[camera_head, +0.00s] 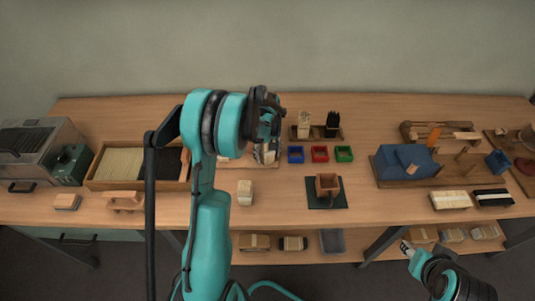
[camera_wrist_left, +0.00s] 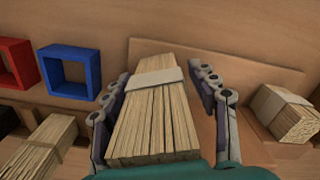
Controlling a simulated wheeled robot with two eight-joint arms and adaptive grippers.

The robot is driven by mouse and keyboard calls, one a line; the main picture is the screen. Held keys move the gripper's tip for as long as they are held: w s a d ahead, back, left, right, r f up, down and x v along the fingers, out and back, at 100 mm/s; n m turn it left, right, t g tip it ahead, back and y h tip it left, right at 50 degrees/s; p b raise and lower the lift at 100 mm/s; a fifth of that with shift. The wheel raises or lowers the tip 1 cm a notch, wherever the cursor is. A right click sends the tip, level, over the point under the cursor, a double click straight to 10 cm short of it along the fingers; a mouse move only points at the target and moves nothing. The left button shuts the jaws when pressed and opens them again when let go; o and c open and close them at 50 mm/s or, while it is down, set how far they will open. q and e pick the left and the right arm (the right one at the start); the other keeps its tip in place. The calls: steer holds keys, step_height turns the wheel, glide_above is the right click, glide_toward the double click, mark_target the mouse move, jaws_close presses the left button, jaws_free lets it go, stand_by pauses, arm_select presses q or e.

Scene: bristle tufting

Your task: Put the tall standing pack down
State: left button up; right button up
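A tall pack (camera_wrist_left: 155,125) of pale wooden bristles with a light band stands upright between the fingers of my left gripper (camera_wrist_left: 160,95) in the left wrist view. The fingers lie close along both sides near the band; a narrow gap shows beside the nearer part of the right-hand finger. In the head view the pack (camera_head: 267,152) shows below my left gripper (camera_head: 268,120), partly hidden by it. Whether its foot touches the surface is hidden. My right gripper (camera_head: 407,248) is at the lower right, small and partly hidden by its arm, apart from the table's objects.
Blue (camera_head: 295,155), red (camera_head: 320,154) and green (camera_head: 344,154) boxes are right of the pack. Another pack (camera_head: 245,192) stands at the front. A rack with packs (camera_head: 304,124) is behind; another pack (camera_wrist_left: 288,115) sits beside my gripper. Clear tabletop lies around the front pack.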

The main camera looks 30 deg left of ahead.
arm_select(q)
steer(key=shift+r, duration=0.15)
steer(key=shift+r+p, duration=0.3)
steer(key=shift+r, duration=0.05)
step_height(320, 180, up, 11)
steer(key=p, duration=0.3)
steer(key=shift+s+r, duration=0.1)
steer(key=shift+r, duration=0.1)
steer(key=s+d+r+m+t, duration=0.4)
steer(key=s+d+r+m, duration=0.2)
steer(key=s+d+r, duration=0.4)
steer(key=s+d+m+t, duration=0.3)
steer(key=s+d, duration=0.3)
steer(key=s, duration=0.3)
steer(key=shift+s+d+f+m, duration=0.2)
steer(key=shift+f+m, duration=0.15)
steer(key=shift+m, duration=0.55)
